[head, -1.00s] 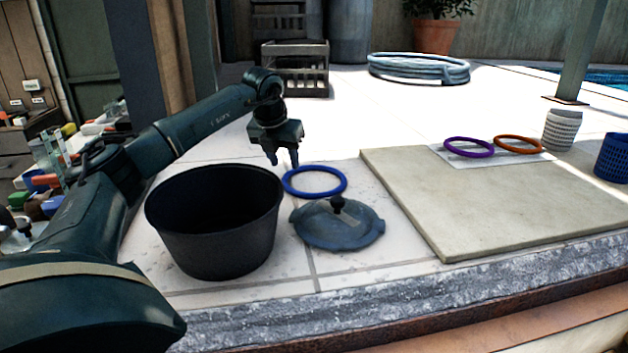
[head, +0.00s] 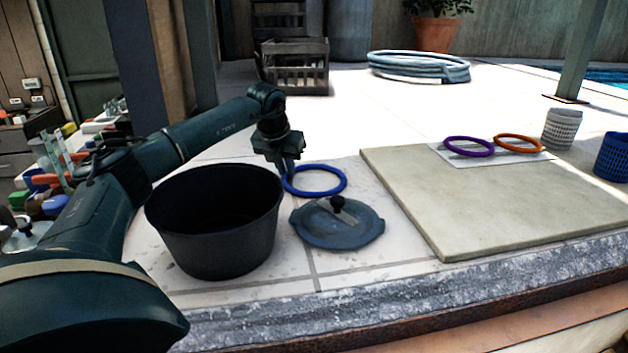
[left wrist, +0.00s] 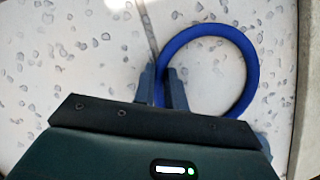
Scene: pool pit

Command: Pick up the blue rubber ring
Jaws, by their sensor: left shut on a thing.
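The blue rubber ring (head: 331,192) lies flat on the pale tiles, behind the dark lid and to the right of the black pot. My left gripper (head: 287,178) is lowered at the ring's left edge, its fingers pointing down. In the left wrist view the blue ring (left wrist: 253,68) passes between the two fingers of my left gripper (left wrist: 163,82), which are shut on its rim. The part of the rim between the fingers is partly hidden. My right gripper is not in view.
The black pot (head: 213,245) stands close beside my left gripper, and the lid (head: 339,224) lies in front of the ring. A stone slab (head: 480,208) at right bears a purple ring (head: 469,147) and an orange ring (head: 519,144). Open tiles lie behind.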

